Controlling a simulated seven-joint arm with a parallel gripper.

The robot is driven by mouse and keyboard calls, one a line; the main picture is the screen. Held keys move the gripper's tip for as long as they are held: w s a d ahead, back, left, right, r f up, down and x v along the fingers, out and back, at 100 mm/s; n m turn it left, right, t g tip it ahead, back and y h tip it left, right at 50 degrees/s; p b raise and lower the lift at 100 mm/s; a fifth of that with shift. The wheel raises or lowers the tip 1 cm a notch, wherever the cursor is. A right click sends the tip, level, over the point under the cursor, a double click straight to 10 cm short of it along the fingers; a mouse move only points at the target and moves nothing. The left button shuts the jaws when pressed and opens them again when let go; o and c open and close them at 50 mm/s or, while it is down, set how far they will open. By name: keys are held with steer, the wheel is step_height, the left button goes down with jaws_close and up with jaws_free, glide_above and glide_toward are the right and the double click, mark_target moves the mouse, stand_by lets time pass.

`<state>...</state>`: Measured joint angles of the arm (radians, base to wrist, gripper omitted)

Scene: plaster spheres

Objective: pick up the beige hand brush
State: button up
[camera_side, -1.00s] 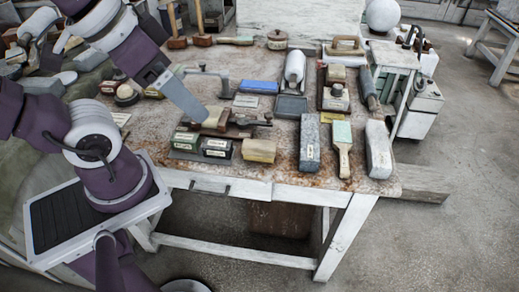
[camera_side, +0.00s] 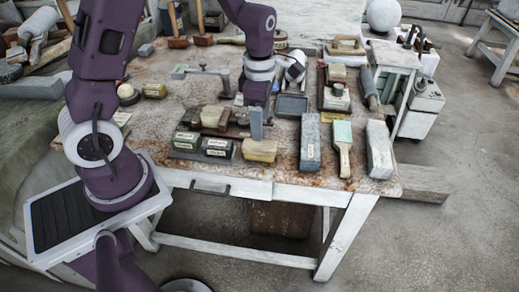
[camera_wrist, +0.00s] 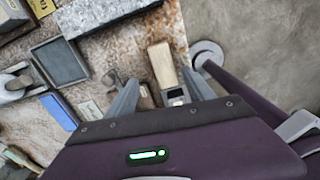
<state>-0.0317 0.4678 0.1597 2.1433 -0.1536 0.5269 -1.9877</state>
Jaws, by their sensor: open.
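The beige hand brush (camera_side: 259,150), which I take to be the pale block-shaped piece near the table's front edge, lies flat beside small dark labelled boxes. It also shows in the wrist view (camera_wrist: 162,63), ahead of and between my fingers. My gripper (camera_side: 256,123) points down just behind the brush in the side view; only one finger shows clearly there. In the wrist view my gripper (camera_wrist: 160,77) has its two fingers spread wide apart with nothing held. I cannot tell the exact height of the fingertips above the brush.
Dark labelled boxes (camera_side: 217,148) stand close to the brush's left. A grey stone block (camera_side: 310,143) and a green-topped brush (camera_side: 342,150) lie to its right. A dark tray (camera_side: 291,106) sits behind. The table surface between brush and stone block is clear.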

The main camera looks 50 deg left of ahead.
mark_target(259, 144)
steer(key=shift+n, duration=0.4)
steer(key=f, duration=0.8)
steer(key=shift+s+d, duration=0.1)
steer(key=shift+s, duration=0.2)
jaws_close()
step_height(259, 144, up, 10)
steer(key=shift+r, duration=0.1)
steer(key=c, duration=0.7)
jaws_free()
steer(key=shift+c, duration=0.2)
steer(key=c, duration=0.5)
